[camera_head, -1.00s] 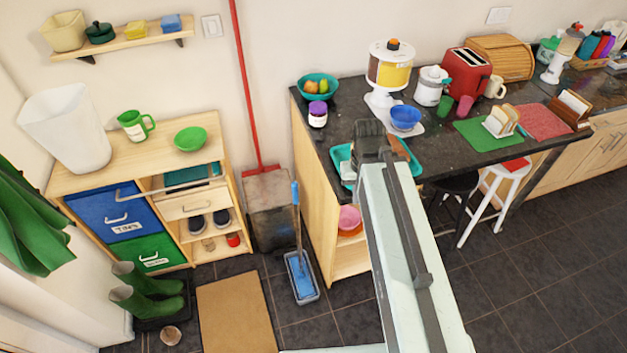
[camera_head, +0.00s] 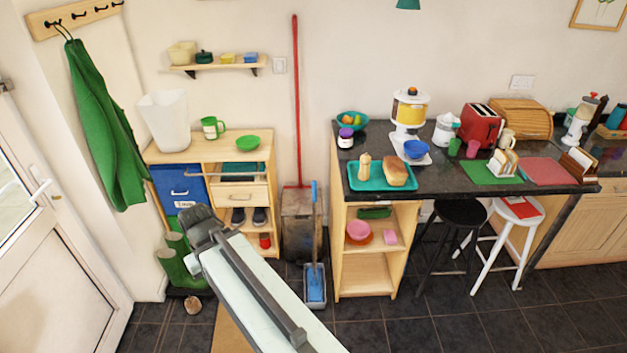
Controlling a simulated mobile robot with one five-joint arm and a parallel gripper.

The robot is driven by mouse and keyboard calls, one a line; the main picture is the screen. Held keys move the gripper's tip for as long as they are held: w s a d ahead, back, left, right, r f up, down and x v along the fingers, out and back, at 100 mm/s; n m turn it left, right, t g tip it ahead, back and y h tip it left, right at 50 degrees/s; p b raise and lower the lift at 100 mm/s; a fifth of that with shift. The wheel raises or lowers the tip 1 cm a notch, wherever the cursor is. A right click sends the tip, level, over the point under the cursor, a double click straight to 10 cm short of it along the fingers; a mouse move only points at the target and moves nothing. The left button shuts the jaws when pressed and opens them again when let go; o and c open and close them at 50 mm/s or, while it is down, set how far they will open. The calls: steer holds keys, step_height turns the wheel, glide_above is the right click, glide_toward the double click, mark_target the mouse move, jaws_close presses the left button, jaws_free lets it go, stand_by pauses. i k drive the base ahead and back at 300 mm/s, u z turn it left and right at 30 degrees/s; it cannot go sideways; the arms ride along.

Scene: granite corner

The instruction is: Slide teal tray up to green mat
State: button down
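The teal tray (camera_head: 366,185) lies near the front edge at the left end of the dark counter. It carries a brown loaf (camera_head: 396,172) and a pale upright bottle-like item (camera_head: 364,167). The green mat (camera_head: 480,174) lies flat to the right of the tray, with bare counter between them. A toast rack (camera_head: 503,162) stands on the mat. My gripper (camera_head: 198,225) is low at the left, in front of the wooden cabinet, well away from the tray. It is seen from behind and its fingers are not clear.
A blue bowl (camera_head: 416,149) sits on the dispenser's base behind the gap. A red mat (camera_head: 549,171) lies right of the green mat. A black stool (camera_head: 461,212) and a white stool (camera_head: 519,210) stand under the counter front. A blue dustpan (camera_head: 314,285) stands on the floor.

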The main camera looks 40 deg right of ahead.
mark_target(378, 180)
steer(key=z, duration=0.55)
steer(key=i, duration=1.8)
steer(key=u, duration=0.75)
steer(key=k, duration=0.65)
steer(key=u, duration=0.3)
steer(key=i, duration=0.65)
steer(key=z, duration=0.2)
